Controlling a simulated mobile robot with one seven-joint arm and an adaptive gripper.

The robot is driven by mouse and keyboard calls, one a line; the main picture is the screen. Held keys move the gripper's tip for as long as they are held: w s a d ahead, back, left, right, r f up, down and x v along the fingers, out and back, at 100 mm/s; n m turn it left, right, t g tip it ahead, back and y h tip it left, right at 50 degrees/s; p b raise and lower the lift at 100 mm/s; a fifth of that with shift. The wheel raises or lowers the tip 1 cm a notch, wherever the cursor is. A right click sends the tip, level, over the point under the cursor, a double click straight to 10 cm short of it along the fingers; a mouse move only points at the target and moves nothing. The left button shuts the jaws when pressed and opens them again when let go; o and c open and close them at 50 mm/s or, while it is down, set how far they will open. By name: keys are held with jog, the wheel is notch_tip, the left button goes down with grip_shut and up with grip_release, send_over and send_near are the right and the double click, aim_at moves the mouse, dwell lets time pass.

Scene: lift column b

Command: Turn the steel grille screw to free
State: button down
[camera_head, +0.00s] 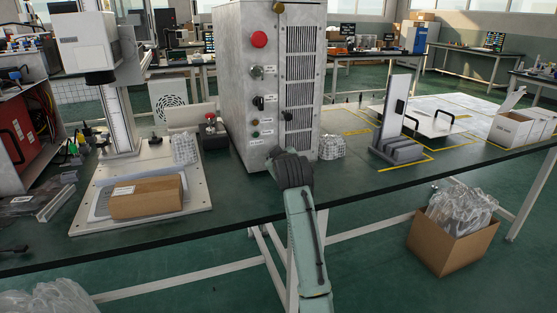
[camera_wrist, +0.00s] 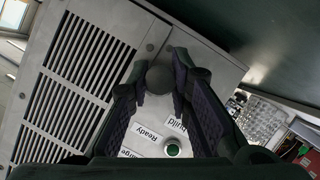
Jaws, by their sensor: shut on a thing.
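The grey steel cabinet (camera_head: 240,110) stands on the bench with a slotted grille panel (camera_head: 298,85) on the right of its front. The slots also show in the wrist view (camera_wrist: 75,75). My gripper (camera_head: 274,154) is at the lower edge of the cabinet front, left of the grille's lower end. In the wrist view my gripper (camera_wrist: 158,80) is shut on the round grey head of the steel grille screw (camera_wrist: 160,77), one finger on each side. My gripper hides this screw in the head view. A brass-coloured screw (camera_head: 278,7) shows near the grille's top.
A red button (camera_head: 259,39), switches and small lights run down the cabinet front left of the grille. A green light (camera_wrist: 172,150) and labels are close to my fingers. A cardboard box (camera_head: 146,197) lies left; a grey stand (camera_head: 398,148) is right. Bench space before the cabinet is narrow.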

jog(key=shift+n+h, duration=0.3)
jog(key=shift+n, duration=0.1)
dwell(0.3)
jog(key=c, duration=1.4)
grip_release()
jog(key=shift+c, duration=0.2)
jog(key=v, duration=1.2)
jog(key=shift+f, duration=0.1)
